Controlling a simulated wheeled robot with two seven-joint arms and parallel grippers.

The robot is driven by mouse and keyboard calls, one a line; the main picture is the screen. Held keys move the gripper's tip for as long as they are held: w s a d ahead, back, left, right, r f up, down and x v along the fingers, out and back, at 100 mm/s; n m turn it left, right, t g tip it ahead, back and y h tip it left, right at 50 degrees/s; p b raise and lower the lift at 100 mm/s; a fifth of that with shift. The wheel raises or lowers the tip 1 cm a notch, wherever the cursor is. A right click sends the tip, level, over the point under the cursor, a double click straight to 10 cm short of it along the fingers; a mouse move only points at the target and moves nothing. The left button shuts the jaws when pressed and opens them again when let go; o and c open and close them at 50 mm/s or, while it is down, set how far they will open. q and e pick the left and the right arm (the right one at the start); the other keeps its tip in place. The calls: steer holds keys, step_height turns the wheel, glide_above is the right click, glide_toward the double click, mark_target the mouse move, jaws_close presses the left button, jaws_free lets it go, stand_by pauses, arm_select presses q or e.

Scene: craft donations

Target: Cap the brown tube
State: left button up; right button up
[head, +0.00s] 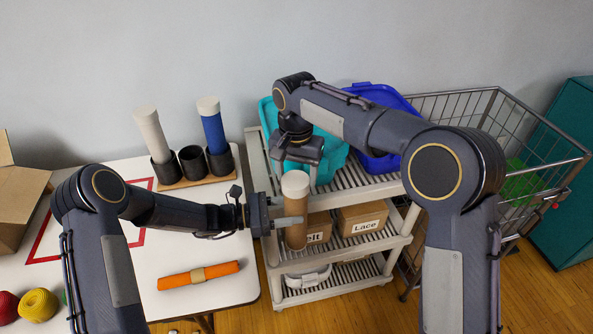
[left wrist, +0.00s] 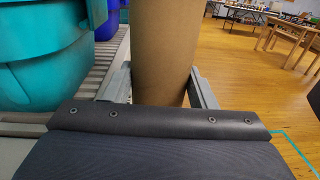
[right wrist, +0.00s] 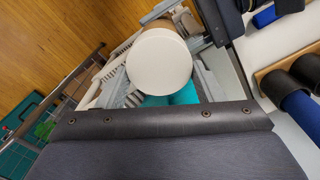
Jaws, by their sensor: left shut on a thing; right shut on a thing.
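The brown tube (head: 296,232) stands upright at the table's right edge, in front of the shelf cart. My left gripper (head: 290,221) is shut around its body; the left wrist view shows the tube (left wrist: 163,50) between both fingers. The white cap (head: 295,182) is at the tube's top end, in line with it. My right gripper (head: 299,168) reaches in from above and behind and is shut on the cap. The right wrist view shows the cap's round face (right wrist: 159,66) between the fingers, with a strip of brown tube beside it. Whether the cap is fully seated cannot be told.
The white table (head: 120,285) holds a black holder (head: 192,162) with a white tube (head: 152,135), a blue tube (head: 213,130) and an empty cup between. An orange roll (head: 198,276) lies in front. The cart (head: 340,285) carries bins and a Lace box (head: 362,217). A wire basket (head: 500,125) stands right.

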steer(key=o, duration=1)
steer(key=shift+r, duration=5.95)
